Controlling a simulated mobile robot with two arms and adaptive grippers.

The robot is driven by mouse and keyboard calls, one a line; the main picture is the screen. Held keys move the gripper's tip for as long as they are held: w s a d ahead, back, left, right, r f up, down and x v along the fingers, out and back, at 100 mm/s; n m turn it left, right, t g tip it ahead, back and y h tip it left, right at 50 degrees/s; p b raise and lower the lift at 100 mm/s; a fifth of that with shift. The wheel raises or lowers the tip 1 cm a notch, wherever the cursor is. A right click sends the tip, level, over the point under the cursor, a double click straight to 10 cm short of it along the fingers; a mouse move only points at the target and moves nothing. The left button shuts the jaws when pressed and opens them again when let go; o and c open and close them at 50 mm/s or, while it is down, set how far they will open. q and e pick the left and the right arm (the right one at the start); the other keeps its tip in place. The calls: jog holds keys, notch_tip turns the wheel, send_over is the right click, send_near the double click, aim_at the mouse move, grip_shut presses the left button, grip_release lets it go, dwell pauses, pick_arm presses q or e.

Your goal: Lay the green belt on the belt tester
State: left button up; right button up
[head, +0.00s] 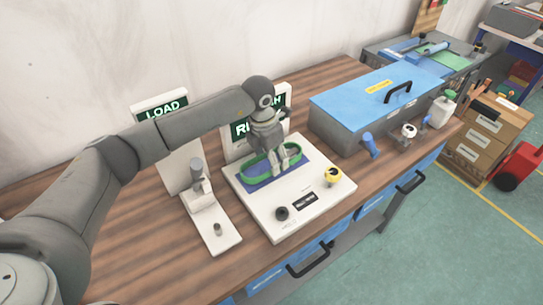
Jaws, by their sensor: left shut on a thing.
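The green belt (254,168) is a closed oval loop at the blue pad (262,183) of the white belt tester (300,189). My left gripper (283,170) points down over the tester and is shut on the belt at the loop's right part. The fingers hide part of the loop. I cannot tell whether the belt touches the pad or hangs just above it. The tester's front has a black knob (282,213), a yellow button (333,175) and a small dark label. My right gripper is not in view.
A white stand with a grey post (197,175) is left of the tester, before a LOAD sign (162,108). Another sign stands behind my gripper. A large blue-lidded box (375,97) is to the right, with a blue-handled item (369,144) before it. Bare wood lies at the front left.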

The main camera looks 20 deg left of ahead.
pick_arm(q)
jog(key=shift+f+b, duration=0.7)
jog(key=shift+f, duration=0.2)
jog(key=o, duration=1.1)
jog(key=shift+r, duration=0.1)
jog(key=r, duration=0.4)
jog(key=s+r, duration=0.1)
jog(key=r, duration=0.3)
jog(key=a+r, duration=0.1)
jog(key=r, duration=0.3)
jog(key=shift+s+a, duration=0.1)
jog(key=shift+s, duration=0.1)
jog(key=shift+f, duration=0.15)
